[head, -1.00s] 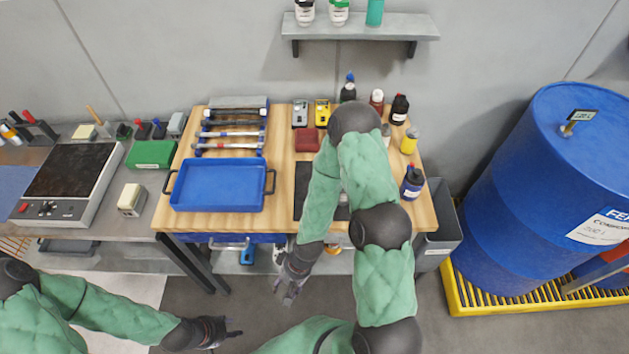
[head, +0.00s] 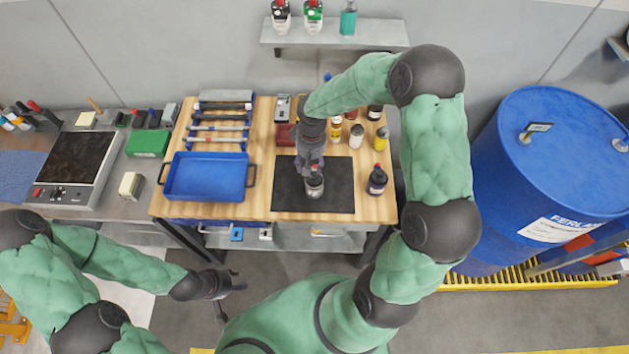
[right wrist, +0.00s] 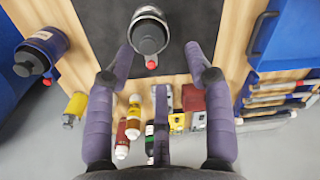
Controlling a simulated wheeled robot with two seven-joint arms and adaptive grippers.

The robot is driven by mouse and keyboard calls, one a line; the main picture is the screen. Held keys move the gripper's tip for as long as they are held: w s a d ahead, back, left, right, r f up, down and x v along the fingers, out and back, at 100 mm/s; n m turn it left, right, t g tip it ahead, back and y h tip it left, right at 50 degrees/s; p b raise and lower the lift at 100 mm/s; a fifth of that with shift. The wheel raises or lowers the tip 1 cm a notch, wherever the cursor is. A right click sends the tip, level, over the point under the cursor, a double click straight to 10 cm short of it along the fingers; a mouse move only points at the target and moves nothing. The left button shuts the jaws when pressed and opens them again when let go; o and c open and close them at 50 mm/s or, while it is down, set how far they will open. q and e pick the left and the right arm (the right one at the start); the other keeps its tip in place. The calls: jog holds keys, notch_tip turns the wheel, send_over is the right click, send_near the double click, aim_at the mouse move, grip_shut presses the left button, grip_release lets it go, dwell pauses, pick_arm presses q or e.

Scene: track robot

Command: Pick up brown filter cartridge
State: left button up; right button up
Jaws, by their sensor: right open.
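I cannot make out for certain which thing is the brown filter cartridge. Several slim rods with dark ends (head: 218,128) lie in a rack at the back left of the wooden table, and their colours are hard to tell. My right gripper (head: 312,172) points down over the black mat, fingers spread. Directly below it stands a small grey-and-white container with a dark top (head: 315,187). In the right wrist view this container (right wrist: 149,36) lies just beyond the open fingertips (right wrist: 160,62), not gripped. My left gripper (head: 231,291) hangs open and empty before the table.
A blue tray (head: 207,198) sits at the table's left. A dark blue bottle (head: 377,181) stands right of the black mat (head: 340,198); several bottles and a dark red box (right wrist: 193,98) stand behind. A large blue drum (head: 545,170) is at the right.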

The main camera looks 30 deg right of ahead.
notch_tip(320, 180, up, 2)
jog(key=d, duration=0.2)
send_over(314, 174)
notch_tip(314, 174, down, 4)
jog(key=shift+r+h, duration=0.1)
jog(key=shift+h, duration=0.2)
jog(key=shift+f, duration=3.2)
grip_shut()
